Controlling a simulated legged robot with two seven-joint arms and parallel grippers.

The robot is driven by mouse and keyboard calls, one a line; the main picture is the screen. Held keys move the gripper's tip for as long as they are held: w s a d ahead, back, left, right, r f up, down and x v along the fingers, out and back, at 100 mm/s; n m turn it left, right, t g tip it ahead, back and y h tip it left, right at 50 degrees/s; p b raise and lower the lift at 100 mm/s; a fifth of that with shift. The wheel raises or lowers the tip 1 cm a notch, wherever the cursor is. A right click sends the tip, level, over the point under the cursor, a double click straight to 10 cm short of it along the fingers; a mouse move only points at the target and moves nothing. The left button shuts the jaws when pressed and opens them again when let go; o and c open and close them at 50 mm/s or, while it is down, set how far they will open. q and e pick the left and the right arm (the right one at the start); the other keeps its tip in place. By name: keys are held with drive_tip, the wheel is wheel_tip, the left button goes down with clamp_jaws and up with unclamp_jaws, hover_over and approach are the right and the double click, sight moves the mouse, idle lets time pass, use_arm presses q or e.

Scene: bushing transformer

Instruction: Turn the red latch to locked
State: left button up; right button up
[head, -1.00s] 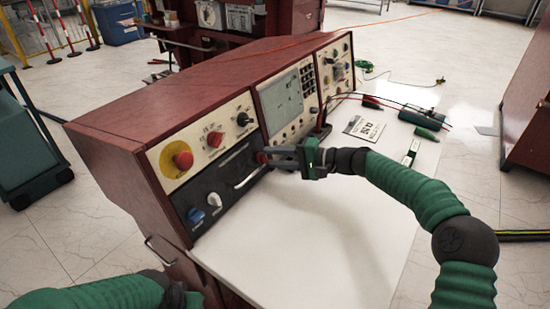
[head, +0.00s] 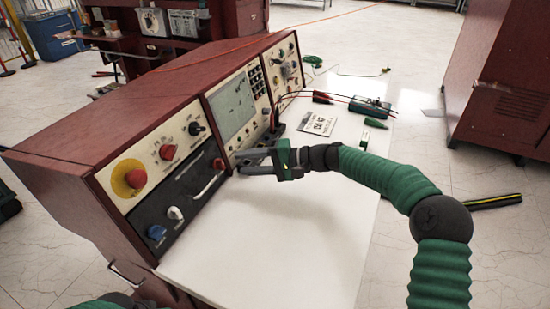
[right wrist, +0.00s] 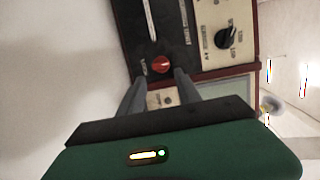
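A small round red knob (head: 219,163), which looks like the red latch, sits at the right end of the black lower panel (head: 180,195). It also shows in the right wrist view (right wrist: 161,65), just beyond the fingertips, with small lettering beside it that I cannot read. A pale line marks its face; I cannot tell its setting. My right gripper (head: 240,163) is open and empty, its fingers apart, just right of the knob and not touching it. In the right wrist view the two fingertips (right wrist: 160,80) flank the line to the knob. My left gripper is out of view.
The red console (head: 100,125) also carries a red mushroom button (head: 135,178) on yellow, a red rotary knob (head: 168,152), a white handle (head: 208,185), and blue and white knobs. The white worktop (head: 270,240) is clear in front; a card (head: 319,123) and probes lie behind my right arm.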

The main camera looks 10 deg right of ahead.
drive_tip(key=p+v, duration=0.2)
drive_tip(key=v, duration=1)
drive_tip(key=shift+f, duration=0.1)
